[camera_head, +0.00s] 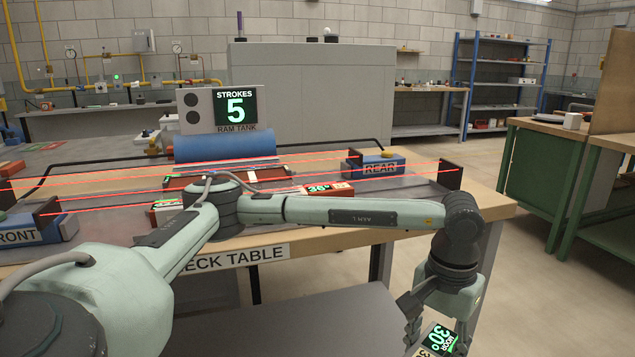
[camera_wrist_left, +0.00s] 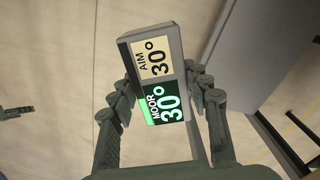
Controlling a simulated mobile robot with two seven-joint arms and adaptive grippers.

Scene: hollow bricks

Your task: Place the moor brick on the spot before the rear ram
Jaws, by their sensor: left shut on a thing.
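In the left wrist view my left gripper (camera_wrist_left: 160,98) shows both fingers against the brick. The rear ram (camera_head: 382,165), a blue block labelled REAR, stands on the check table (camera_head: 480,210). My left arm hides part of the table before it.
A brick with a green-lit face (camera_head: 332,189) lies on the table behind my forearm. Red beam lines cross the table. The front ram (camera_head: 25,232) stands at left. A STROKES 5 panel (camera_head: 225,109) stands behind a blue cylinder (camera_head: 222,145). A green bench (camera_head: 540,170) is at right.

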